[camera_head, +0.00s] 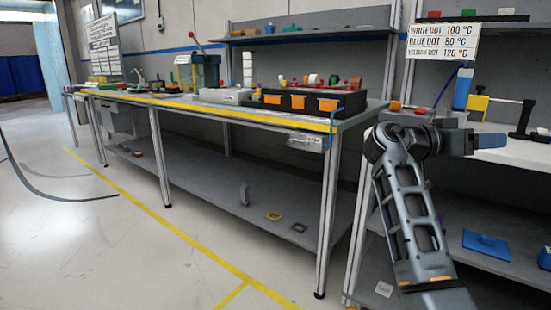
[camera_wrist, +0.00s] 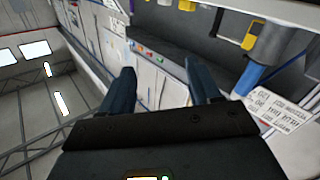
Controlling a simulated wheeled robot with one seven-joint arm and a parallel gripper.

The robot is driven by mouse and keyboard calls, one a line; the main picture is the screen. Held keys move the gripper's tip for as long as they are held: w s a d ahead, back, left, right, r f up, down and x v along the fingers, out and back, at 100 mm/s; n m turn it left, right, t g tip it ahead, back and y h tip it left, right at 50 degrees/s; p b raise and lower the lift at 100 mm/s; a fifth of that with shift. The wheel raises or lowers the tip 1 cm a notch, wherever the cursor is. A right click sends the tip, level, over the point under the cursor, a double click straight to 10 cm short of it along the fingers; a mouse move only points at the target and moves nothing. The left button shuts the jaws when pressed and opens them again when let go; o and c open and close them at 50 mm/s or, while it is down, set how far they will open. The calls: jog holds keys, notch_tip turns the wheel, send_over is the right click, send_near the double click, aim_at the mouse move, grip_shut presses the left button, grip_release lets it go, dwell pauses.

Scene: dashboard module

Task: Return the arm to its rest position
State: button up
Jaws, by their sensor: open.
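My arm stands at the right of the head view, its grey link rising to a dark joint near the right-hand bench. My gripper (camera_wrist: 158,88) shows in the wrist view with its two dark fingers spread wide apart. Nothing is between the fingers. The wrist view is tilted, with ceiling lights at the left.
A long workbench (camera_head: 240,115) with a yellow front edge holds a black rack with orange bins (camera_head: 300,102). A temperature sign (camera_head: 443,41) stands at the right. A blue tray (camera_head: 486,245) lies on the lower right shelf.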

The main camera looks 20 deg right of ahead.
jog(key=s+a+f+n+t+y, duration=0.1)
jog(key=a+f+n+t, duration=0.25)
jog(key=f, duration=0.45)
jog(key=s+a+f+n+t+y, duration=0.1)
jog(key=a+f+n+t+y, duration=0.2)
jog(key=f, duration=0.6)
jog(key=s+a+f+n+t, duration=0.1)
jog(key=a+f+n+t, duration=0.1)
jog(key=f+n+t, duration=0.45)
jog(key=s+a+f+n+t+y, duration=0.2)
jog(key=s+a+f+n+y, duration=0.2)
jog(key=s+a+f+y, duration=0.8)
jog(key=s+a+r+t+y, duration=0.1)
jog(key=s+a+r, duration=0.25)
jog(key=s, duration=0.55)
jog(key=s+a+r+t, duration=0.15)
jog(key=s+a, duration=0.25)
jog(key=s, duration=0.5)
jog(key=s+a+r+y, duration=0.1)
jog(key=s+a+r, duration=0.3)
jog(key=s, duration=0.5)
notch_tip(320, 180, up, 22)
jog(key=p, duration=2.1)
jog(key=shift+s+r, duration=0.15)
jog(key=shift+s, duration=0.25)
